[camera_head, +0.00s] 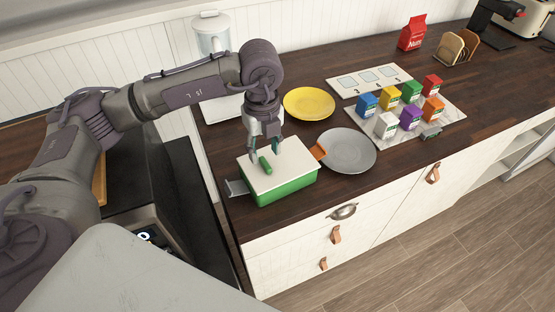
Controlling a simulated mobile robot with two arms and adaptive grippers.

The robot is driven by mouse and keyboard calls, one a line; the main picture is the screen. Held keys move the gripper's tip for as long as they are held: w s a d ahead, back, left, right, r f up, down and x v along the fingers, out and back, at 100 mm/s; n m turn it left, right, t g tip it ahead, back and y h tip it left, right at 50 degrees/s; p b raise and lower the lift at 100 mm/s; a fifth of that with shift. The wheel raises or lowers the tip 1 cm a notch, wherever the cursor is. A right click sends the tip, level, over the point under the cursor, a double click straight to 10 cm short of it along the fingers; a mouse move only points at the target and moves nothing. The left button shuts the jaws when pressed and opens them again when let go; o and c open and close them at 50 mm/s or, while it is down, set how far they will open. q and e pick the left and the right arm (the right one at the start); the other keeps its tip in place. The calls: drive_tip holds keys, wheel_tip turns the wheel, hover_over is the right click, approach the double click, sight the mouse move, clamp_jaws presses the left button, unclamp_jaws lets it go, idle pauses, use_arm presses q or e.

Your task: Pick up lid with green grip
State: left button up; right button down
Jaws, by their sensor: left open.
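The lid (287,177) is a flat white panel with a small green grip (265,165) standing on it. It lies on top of a green box (287,193) near the front left of the dark counter. My left gripper (265,152) points down over the lid, its fingers apart around or just behind the green grip; I cannot tell whether they touch it. My left arm hides part of the area behind the box. My right gripper is not in view.
A grey plate (350,152) sits close to the right of the box, and a yellow plate (309,103) lies behind. Several coloured cartons stand on a marble board (444,124). A red bag (412,33) and a wooden rack (457,48) are at the back right. Drawers are below.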

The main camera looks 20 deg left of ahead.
sight(265, 163)
use_arm(q)
wheel_tip(265, 163, down, 4)
drive_tip(key=shift+f+p, duration=0.1)
drive_tip(key=shift+p, duration=0.6)
clamp_jaws()
